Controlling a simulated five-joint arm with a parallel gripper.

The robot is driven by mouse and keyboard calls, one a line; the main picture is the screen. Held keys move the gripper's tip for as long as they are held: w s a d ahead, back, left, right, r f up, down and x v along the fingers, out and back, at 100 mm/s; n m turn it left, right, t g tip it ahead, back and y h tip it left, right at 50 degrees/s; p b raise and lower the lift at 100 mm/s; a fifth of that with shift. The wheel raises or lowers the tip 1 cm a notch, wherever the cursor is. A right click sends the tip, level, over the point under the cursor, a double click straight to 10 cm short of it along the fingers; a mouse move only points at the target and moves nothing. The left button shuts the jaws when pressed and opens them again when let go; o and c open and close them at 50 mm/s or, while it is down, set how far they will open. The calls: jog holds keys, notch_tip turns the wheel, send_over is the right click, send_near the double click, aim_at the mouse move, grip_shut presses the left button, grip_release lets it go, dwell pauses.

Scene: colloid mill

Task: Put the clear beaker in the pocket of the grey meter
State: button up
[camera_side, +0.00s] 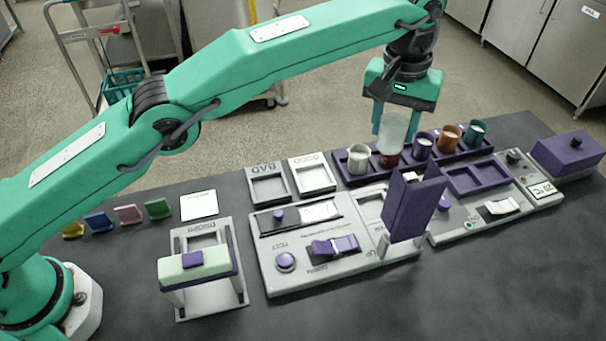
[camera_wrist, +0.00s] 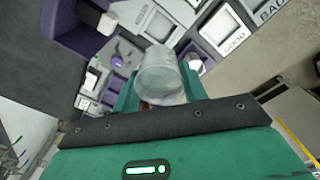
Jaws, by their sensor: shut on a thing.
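The clear beaker (camera_side: 394,128) is held upright between the fingers of my gripper (camera_side: 395,117). Its lower part overlaps a dark red cup in the side view; I cannot tell whether they touch. In the wrist view the beaker (camera_wrist: 160,74) shows between the two green fingers of my gripper (camera_wrist: 160,88). The grey meter seems to be the grey unit with a lit temperature display (camera_side: 542,190), right of the purple tower. A purple-rimmed recess (camera_side: 448,178), seemingly its pocket, looks empty. My gripper is left of and behind it.
A purple rack (camera_side: 345,178) holds a white cup (camera_side: 358,160), the dark red cup (camera_side: 389,160) and several others. A purple tower (camera_side: 413,205) stands upright on the grey mill panel (camera_side: 285,290), in front of the rack. A purple box (camera_side: 568,155) sits far right.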

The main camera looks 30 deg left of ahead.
jog(key=shift+d+f, duration=0.1)
jog(key=shift+f, duration=0.05)
notch_tip(320, 180, down, 13)
jog(key=shift+r, duration=0.2)
dwell(0.7)
jog(key=shift+f, duration=0.1)
jog(key=shift+f, duration=2.5)
jog(key=shift+f, duration=0.1)
jog(key=o, duration=1)
jog(key=shift+o, duration=0.2)
